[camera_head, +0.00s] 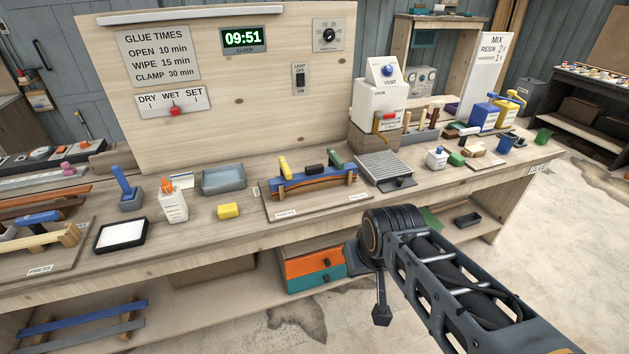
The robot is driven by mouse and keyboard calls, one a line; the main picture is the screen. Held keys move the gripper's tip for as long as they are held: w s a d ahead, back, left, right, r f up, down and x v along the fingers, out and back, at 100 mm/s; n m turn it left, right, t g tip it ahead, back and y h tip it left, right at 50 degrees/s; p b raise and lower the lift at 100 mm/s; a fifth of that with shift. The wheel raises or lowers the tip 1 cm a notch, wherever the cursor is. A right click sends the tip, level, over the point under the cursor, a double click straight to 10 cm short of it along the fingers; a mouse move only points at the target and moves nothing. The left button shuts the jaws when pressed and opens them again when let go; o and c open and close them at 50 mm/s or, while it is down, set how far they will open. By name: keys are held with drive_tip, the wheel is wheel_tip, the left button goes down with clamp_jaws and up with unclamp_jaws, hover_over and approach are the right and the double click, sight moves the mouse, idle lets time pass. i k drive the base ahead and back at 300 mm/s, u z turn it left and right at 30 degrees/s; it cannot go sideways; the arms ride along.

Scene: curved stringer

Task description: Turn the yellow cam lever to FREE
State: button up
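A yellow lever (284,166) stands tilted on the left part of a blue curved form (310,181), which sits on a wooden base board in the middle of the bench. A green lever (335,159) stands on the right part of the same form, with a small black block between them. Small white labels lie along the board's front edge; their words are too small to read surely. My gripper (381,316) hangs below my wrist in front of the bench, right of and nearer than the form, clear of both levers. Its fingers are too small and dark to read.
A yellow block (228,211), a glue bottle (173,202) and a grey tray (223,180) are left of the form. A ribbed grey plate (383,168) is close on its right. Orange and teal drawers (312,267) are below the bench top.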

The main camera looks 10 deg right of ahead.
sight(285, 168)
drive_tip(key=k, duration=0.65)
drive_tip(key=u, duration=0.65)
drive_tip(key=i, duration=1.65)
drive_tip(key=z, duration=0.55)
